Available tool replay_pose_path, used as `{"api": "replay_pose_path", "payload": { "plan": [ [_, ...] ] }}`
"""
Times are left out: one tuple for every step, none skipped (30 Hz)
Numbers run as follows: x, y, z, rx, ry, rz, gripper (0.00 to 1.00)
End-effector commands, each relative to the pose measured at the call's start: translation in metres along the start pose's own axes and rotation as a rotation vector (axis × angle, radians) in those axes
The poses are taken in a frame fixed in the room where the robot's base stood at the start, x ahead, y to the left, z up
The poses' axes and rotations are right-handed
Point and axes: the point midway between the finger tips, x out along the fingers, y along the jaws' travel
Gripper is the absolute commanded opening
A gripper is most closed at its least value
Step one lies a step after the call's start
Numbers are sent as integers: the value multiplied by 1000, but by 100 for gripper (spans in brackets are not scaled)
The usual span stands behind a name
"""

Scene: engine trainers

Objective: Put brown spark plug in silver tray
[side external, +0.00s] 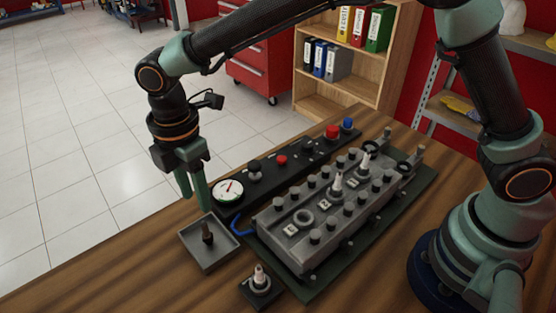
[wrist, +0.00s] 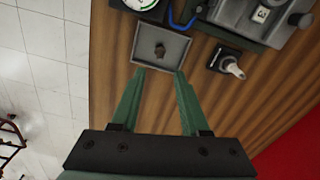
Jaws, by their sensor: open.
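The brown spark plug (side external: 207,233) stands about upright inside the silver tray (side external: 226,263), near its middle. In the wrist view the brown spark plug (wrist: 160,49) shows as a small dark shape within the silver tray (wrist: 178,62). My gripper (side external: 194,205) is open and empty, just above and behind the tray in the side view. In the wrist view my gripper (wrist: 160,72) has its two green fingertips apart at the tray's near edge, with the plug beyond them. Nothing is between the fingers.
A white-tipped spark plug (side external: 259,276) stands in a dark holder right of the tray. The grey engine block (side external: 330,215) holds white-tipped plugs. A black panel with a gauge (side external: 228,190) and coloured buttons lies behind it. The wooden table (side external: 130,265) is clear left of the tray.

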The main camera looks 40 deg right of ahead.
Motion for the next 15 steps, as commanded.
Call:
{"api": "replay_pose_path", "payload": {
  "plan": [
    [-9,1,0,0,2,4,45],
    [-13,1,0,0,2,3,45],
    [-18,1,0,0,2,3,45],
    [-21,0,0,0,1,2,45],
    [-23,0,0,0,1,1,45],
    [-26,0,0,0,1,1,45],
    [-28,0,0,1,1,2,45],
    [-30,0,1,4,1,3,45],
    [-34,0,3,16,3,5,45],
    [-37,0,7,30,4,9,45],
    [-40,1,11,51,7,14,45],
    [-47,1,20,91,13,24,45],
    [-52,1,28,128,18,35,45],
    [-59,0,37,171,24,45,45],
    [-68,-2,51,238,33,62,45]
  ]
}}
